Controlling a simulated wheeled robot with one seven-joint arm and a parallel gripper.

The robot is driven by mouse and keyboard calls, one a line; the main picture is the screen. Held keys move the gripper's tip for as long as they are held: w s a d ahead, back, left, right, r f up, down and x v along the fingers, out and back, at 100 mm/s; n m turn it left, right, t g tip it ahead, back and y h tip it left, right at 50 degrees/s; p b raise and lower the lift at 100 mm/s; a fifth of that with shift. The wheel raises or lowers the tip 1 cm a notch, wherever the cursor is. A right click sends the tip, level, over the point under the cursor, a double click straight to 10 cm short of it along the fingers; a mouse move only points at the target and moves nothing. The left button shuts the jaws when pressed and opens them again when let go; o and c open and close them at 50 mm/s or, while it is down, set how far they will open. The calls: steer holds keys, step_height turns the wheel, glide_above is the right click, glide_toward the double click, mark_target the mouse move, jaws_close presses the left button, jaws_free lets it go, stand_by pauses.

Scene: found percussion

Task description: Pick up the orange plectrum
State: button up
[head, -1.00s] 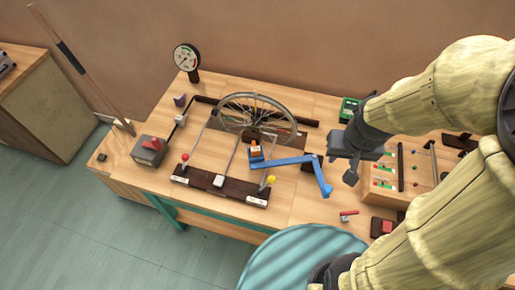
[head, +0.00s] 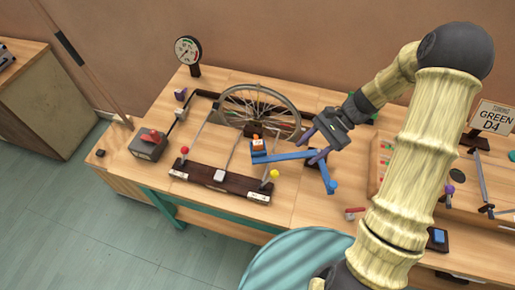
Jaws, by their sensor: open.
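A small orange piece (head: 258,142), which looks like the plectrum, sits at the left end of a blue jointed arm (head: 285,157), in front of the spoked wheel. It is too small to make out its exact shape. My gripper (head: 313,146) is to its right, over the blue arm, with its two fingers spread and pointing left. Nothing shows between the fingers. The gripper is apart from the orange piece.
The spoked wheel (head: 258,108) stands behind the orange piece. A dark bar (head: 220,182) with red and yellow knobs lies in front. A round dial (head: 187,51) stands at the back left. A sign (head: 493,117) reading "GREEN D4" is at right. Bare wood lies at front centre.

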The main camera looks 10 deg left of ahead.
steer(key=w+f+m+y+b, duration=0.2)
steer(key=w+f+m+y, duration=0.2)
steer(key=w+y, duration=0.4)
steer(key=shift+a+f+m+y, duration=0.35)
steer(key=shift+a+m+y, duration=0.1)
steer(key=shift+m+y, duration=0.3)
steer(key=p, duration=0.3)
glide_toward(257, 141)
steer(key=x, duration=0.6)
steer(key=shift+a, duration=0.2)
steer(key=shift+s+r, duration=0.1)
steer(key=p+x, duration=0.1)
steer(key=x, duration=0.4)
steer(key=shift+s, duration=0.15)
